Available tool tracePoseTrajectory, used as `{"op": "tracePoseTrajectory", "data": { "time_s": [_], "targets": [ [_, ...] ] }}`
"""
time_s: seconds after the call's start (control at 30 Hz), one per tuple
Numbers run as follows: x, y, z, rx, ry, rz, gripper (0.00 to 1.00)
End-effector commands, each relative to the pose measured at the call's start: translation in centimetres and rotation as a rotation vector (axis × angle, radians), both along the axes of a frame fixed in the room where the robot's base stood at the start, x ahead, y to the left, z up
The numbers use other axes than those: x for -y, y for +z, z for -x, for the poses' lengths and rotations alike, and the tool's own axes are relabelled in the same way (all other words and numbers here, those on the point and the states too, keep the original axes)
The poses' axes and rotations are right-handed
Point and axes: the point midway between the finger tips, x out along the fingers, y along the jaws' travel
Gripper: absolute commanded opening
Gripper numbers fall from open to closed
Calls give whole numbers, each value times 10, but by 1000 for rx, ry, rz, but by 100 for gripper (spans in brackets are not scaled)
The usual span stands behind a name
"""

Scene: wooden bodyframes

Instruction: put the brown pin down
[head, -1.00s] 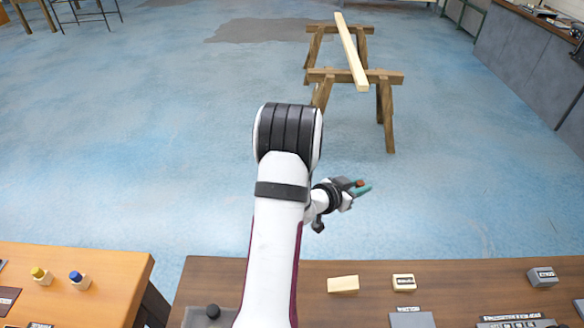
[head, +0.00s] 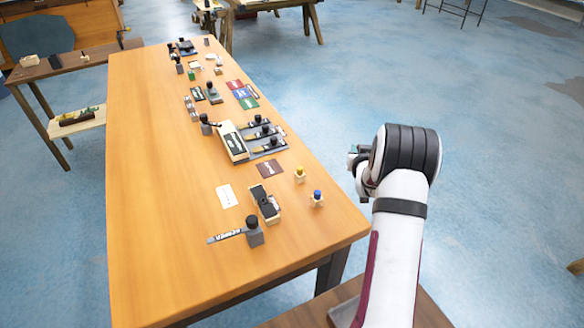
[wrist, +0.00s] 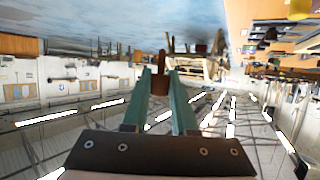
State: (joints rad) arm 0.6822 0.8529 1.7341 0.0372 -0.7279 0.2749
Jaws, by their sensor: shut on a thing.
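My gripper (wrist: 159,76) is shut on the brown pin (wrist: 160,86), which stands out between the two green fingertips in the wrist view. In the head view my gripper (head: 353,160) is mostly hidden behind my own arm, at the right of the long orange table (head: 140,200) and off its edge. The pin cannot be made out there.
On the table are a brown card (head: 269,169), a white card (head: 227,197), a yellow-topped piece (head: 300,174), a blue-topped piece (head: 317,197) and a dark-knobbed block (head: 254,232). Bare wood lies along its left side and near end.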

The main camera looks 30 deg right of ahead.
Motion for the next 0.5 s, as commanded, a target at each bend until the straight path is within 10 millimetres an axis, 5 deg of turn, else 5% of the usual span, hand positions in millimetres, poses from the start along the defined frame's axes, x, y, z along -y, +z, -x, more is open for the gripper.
{"op": "tracePoseTrajectory", "data": {
  "time_s": [0.1,0.2,0.37,0.5],
  "targets": [
    [-56,0,-45,1,160,1,0],
    [-91,-1,-67,0,253,0,0],
    [-119,-3,-84,1,323,-1,0],
    [-146,-23,-109,0,334,-1,0]
  ]
}}
